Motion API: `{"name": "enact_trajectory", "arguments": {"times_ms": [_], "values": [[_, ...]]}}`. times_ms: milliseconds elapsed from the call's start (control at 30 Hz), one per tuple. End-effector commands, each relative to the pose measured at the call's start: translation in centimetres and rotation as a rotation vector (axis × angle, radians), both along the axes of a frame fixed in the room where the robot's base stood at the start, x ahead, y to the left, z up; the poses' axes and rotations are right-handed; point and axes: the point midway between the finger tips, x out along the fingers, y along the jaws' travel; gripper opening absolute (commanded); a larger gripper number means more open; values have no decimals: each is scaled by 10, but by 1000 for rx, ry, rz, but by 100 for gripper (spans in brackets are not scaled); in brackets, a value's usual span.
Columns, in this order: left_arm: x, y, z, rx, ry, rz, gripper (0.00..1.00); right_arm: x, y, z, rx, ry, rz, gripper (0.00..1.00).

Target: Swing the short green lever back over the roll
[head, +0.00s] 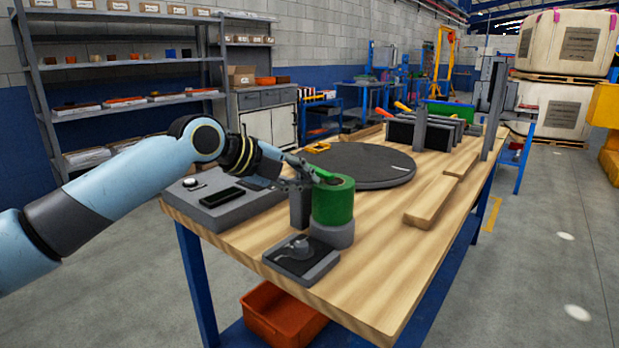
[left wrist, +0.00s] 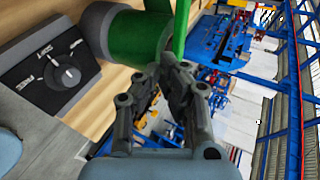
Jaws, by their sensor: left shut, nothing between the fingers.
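The green roll (head: 333,204) stands upright on a round grey base near the front edge of the wooden bench. It also shows in the left wrist view (left wrist: 138,36). The short green lever (head: 323,173) is at the top of the roll, at its left side in the head view. In the left wrist view the lever (left wrist: 181,28) runs up from the fingertips. My left gripper (head: 301,172) is shut and empty, with its fingertips close to the lever; I cannot tell whether they touch. My right gripper is not in view.
A dial box (head: 302,258) sits in front of the roll. A grey console (head: 222,203) lies to the left, under my left arm. A dark round turntable (head: 365,165) is behind the roll. Wooden strips (head: 432,202) lie to the right. The front right of the bench is clear.

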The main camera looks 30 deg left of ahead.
Motion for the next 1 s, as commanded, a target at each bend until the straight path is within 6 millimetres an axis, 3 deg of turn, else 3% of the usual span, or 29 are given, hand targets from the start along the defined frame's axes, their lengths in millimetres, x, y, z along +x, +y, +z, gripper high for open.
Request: {"name": "enact_trajectory", "arguments": {"times_ms": [200,567,800,1000], "values": [[16,-5,0,1,0,2,0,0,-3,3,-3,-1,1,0],[18,-5,-1,1,1,2,0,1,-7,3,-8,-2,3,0],[36,-19,-4,-3,-2,2,0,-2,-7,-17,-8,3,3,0],[39,-20,-1,2,2,2,0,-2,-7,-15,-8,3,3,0]]}}
